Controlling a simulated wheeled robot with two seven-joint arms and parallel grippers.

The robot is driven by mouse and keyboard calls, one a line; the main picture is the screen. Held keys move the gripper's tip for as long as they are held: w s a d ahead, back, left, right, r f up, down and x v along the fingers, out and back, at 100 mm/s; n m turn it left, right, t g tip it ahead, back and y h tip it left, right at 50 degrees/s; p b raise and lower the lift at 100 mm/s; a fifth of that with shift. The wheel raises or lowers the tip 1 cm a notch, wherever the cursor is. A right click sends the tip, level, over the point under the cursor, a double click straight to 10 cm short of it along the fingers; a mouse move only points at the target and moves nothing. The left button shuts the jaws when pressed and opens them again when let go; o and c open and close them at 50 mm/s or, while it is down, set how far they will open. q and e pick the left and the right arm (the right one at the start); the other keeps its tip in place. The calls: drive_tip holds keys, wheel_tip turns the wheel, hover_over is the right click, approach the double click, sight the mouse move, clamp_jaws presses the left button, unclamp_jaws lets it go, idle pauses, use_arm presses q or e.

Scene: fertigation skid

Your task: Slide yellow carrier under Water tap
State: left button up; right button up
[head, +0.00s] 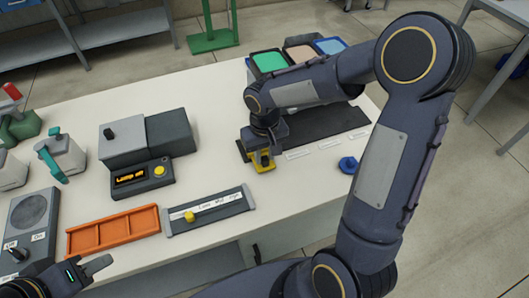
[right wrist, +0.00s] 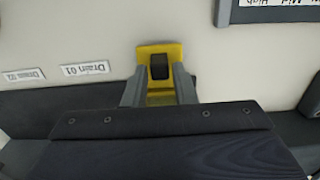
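The yellow carrier (head: 262,160) is at the left end of a dark strip (head: 335,122) on the bench. In the right wrist view the yellow carrier (right wrist: 160,47) has a black upright block in its middle. My right gripper (head: 261,146) reaches down onto it, and its fingers (right wrist: 160,75) stand on both sides of the block, apparently closed on it. Labels reading Drain 01 (right wrist: 85,68) and Drain 02 (right wrist: 24,75) lie beside it. I cannot make out a Water label or tap. My left gripper (head: 95,266) is low at the left, away from the carrier.
A grey slider panel (head: 207,211) with a yellow knob, an orange tray (head: 112,231) and a grey device with an orange display (head: 143,177) stand to the left. A blue knob (head: 347,165) lies right of the carrier. Coloured trays (head: 300,53) are behind my right arm.

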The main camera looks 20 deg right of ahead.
clamp_jaws()
drive_tip(key=shift+d, duration=0.1)
drive_tip(key=d+p, duration=0.1)
drive_tip(key=d, duration=1)
drive_tip(key=s+d+p, duration=0.1)
drive_tip(key=d, duration=1)
drive_tip(key=s+d+p, duration=0.1)
drive_tip(key=d, duration=1)
drive_tip(key=shift+r, duration=0.1)
drive_tip(key=shift+d, duration=0.15)
drive_tip(key=shift+o, duration=2)
unclamp_jaws()
